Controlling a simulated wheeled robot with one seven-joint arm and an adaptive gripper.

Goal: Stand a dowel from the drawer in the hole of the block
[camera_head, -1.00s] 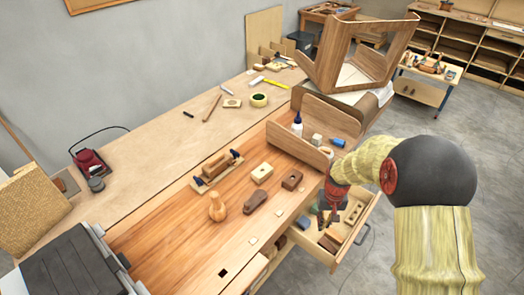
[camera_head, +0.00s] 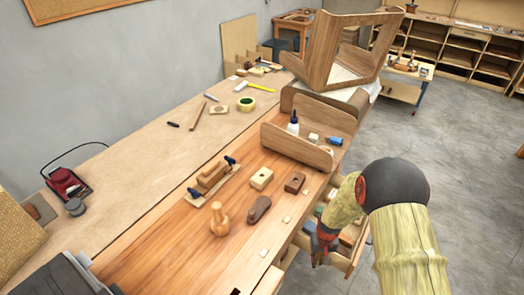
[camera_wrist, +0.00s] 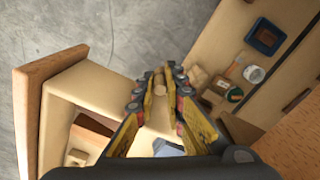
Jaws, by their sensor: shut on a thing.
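My gripper (camera_wrist: 157,88) is shut on a short light wooden dowel (camera_wrist: 159,80), whose round end shows between the fingertips in the wrist view. In the head view my gripper (camera_head: 320,250) is over the front part of the open drawer (camera_head: 343,263), and the dowel cannot be made out there. The drawer is partly hidden by my arm. A pale block with a hole (camera_head: 261,178) and a dark brown block with a hole (camera_head: 295,182) lie on the bench, to the left of and beyond my gripper. Both holes look empty.
A brown wooden plane (camera_head: 258,208), a gourd-shaped wooden piece (camera_head: 219,220) and a clamped board (camera_head: 212,180) are on the bench (camera_head: 180,245). A curved wooden holder (camera_head: 297,148) with a glue bottle (camera_head: 293,123) stands behind the blocks. Small pale chips lie near the bench edge.

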